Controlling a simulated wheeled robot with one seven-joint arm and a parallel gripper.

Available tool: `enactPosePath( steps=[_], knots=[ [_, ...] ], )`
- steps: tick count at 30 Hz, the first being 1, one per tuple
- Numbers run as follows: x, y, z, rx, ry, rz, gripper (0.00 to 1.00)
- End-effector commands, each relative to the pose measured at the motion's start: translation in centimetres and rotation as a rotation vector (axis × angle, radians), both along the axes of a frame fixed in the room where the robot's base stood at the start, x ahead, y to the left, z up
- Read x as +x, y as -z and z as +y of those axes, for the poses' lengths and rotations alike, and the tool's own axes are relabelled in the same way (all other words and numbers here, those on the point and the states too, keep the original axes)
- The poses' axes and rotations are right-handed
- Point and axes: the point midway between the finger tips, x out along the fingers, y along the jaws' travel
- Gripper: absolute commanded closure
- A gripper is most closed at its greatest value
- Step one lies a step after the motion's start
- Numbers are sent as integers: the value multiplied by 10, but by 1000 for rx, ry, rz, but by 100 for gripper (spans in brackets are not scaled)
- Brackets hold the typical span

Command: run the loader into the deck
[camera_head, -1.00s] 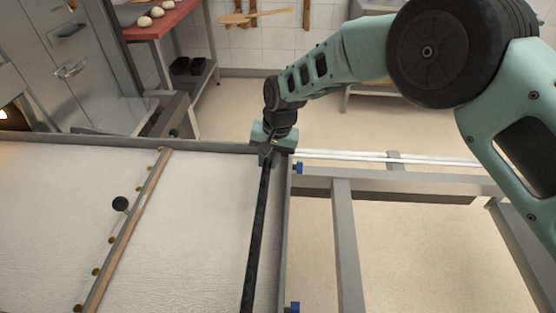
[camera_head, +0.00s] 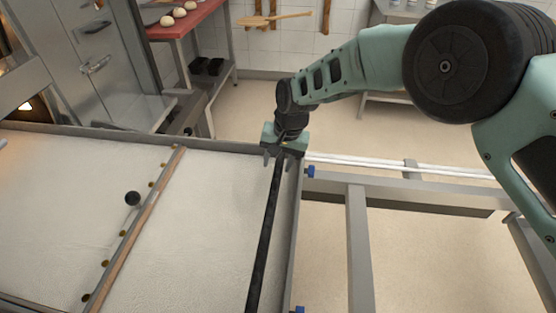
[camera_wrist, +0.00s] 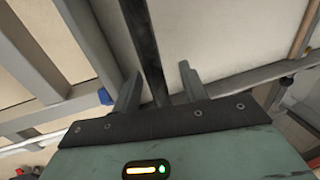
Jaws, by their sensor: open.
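The loader is a wide, flat bed of pale cloth (camera_head: 215,210) in a grey metal frame, filling the lower left of the head view. A black bar (camera_head: 265,235) runs along its right side; it also shows in the wrist view (camera_wrist: 143,40). My gripper (camera_head: 282,157) is at the far end of this bar, fingers pointing down. In the wrist view my gripper (camera_wrist: 158,82) has its fingers apart, one on each side of the bar, with gaps visible. I cannot tell how deep the fingers reach. The deck's mouth is not clearly in view.
A steel oven front (camera_head: 95,65) with handles stands at the upper left. A wooden strip (camera_head: 135,230) with brass knobs and a black ball knob (camera_head: 132,198) cross the loader. Grey rails (camera_head: 358,245) extend right. A red-topped table (camera_head: 188,24) holds dough pieces.

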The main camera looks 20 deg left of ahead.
Motion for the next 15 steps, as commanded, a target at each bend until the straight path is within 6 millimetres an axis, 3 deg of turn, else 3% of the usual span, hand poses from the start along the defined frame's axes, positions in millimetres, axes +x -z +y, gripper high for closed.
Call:
enactPosePath(
  steps=[5,15],
  knots=[
    [2,-15,-4,0,1,-1,57],
    [4,-90,-18,3,1,-3,57]
  ],
)
